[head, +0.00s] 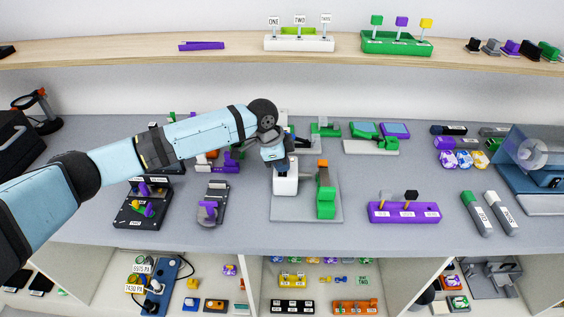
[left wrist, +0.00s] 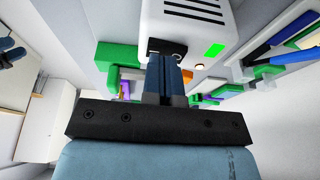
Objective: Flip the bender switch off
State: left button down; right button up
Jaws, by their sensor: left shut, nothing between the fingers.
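A white box (head: 286,182) that looks like the bender's housing stands on a grey base plate (head: 290,212), beside a green upright part (head: 325,196). In the left wrist view the white housing (left wrist: 190,20) shows dark vent slots, a lit green patch (left wrist: 214,50) and a small black part (left wrist: 167,46), which looks like the switch. My left gripper (head: 282,168) is shut and empty, pointing down at the housing. In the left wrist view its fingertips (left wrist: 165,60) are right at the black part and cover some of it. I cannot tell whether they touch, nor the switch's position.
A dark board with a purple part (head: 208,207) lies to the left. A wooden shelf (head: 170,53) runs above the bench. Bare grey bench lies around the base plate.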

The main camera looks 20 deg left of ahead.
pick_arm(q)
jog(key=r+p, duration=0.1)
jog(key=p, duration=0.1)
jog(key=r+p, duration=0.1)
jog(key=r, duration=0.1)
jog(key=r+p, duration=0.2)
jog(key=shift+s+d+p, duration=0.1)
jog(key=shift+s+p, duration=0.15)
jog(key=shift+p, duration=0.05)
jog(key=b+v, duration=0.2)
jog(key=v, duration=0.7)
pick_arm(e)
jog(key=r, duration=0.3)
jog(key=shift+s+a+r, duration=0.15)
jog(key=shift+a, duration=0.25)
jog(key=shift+r, duration=0.1)
jog(key=shift+c, duration=0.4)
